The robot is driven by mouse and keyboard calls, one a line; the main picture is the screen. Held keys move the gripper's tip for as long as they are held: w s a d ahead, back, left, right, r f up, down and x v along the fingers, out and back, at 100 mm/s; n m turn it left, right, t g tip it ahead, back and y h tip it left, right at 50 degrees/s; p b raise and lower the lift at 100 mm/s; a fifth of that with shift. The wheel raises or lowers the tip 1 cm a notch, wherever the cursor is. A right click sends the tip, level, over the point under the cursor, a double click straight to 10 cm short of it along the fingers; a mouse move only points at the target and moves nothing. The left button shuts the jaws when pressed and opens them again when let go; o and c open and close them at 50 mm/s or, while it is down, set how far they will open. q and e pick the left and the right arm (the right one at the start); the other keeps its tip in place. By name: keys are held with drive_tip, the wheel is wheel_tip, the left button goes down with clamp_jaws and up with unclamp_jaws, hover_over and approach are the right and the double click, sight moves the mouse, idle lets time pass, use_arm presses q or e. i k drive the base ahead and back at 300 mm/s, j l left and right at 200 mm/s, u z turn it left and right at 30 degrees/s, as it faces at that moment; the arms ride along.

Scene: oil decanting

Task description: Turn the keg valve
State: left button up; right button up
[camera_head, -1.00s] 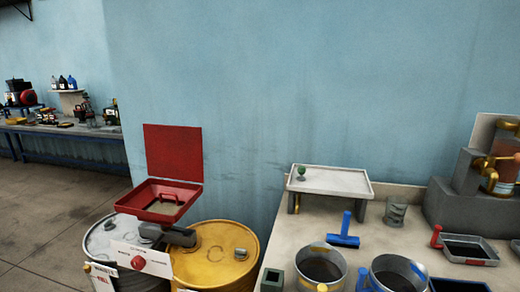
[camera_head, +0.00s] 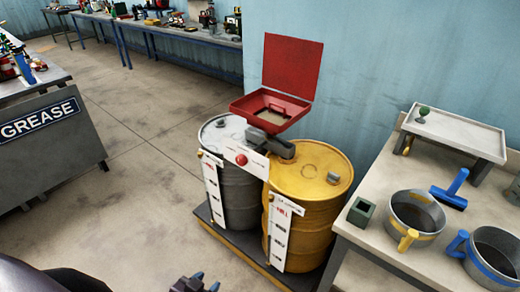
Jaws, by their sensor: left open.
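My left gripper (camera_head: 206,281) shows at the bottom edge, left of centre, with only its dark body and blue-tipped fingers in view. It is open, with nothing seen between the fingers, and well apart from the drums. A yellow drum (camera_head: 312,215) and a grey drum (camera_head: 237,172) stand upright side by side on a dark pallet (camera_head: 229,235). White gauge strips run down their fronts. My right gripper is out of view.
A red funnel tray (camera_head: 290,109) with a raised lid (camera_head: 292,66) sits above the drums. The workbench (camera_head: 377,222) at right holds a blue-handled pot (camera_head: 494,255), a yellow-handled pot (camera_head: 415,216) and a small raised tray (camera_head: 457,131). A grey grease cabinet (camera_head: 45,150) stands left. Open floor lies between.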

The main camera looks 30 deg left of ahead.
sight(242, 160)
drive_tip(key=j+u, duration=0.3)
drive_tip(key=j, duration=0.2)
drive_tip(key=j+u, duration=0.3)
drive_tip(key=j, duration=0.15)
drive_tip(key=i+j+u, duration=0.15)
drive_tip(key=j+u, duration=0.15)
drive_tip(key=j, duration=0.15)
drive_tip(key=i+j+u, duration=0.1)
drive_tip(key=j+u, duration=0.2)
drive_tip(key=j, duration=0.15)
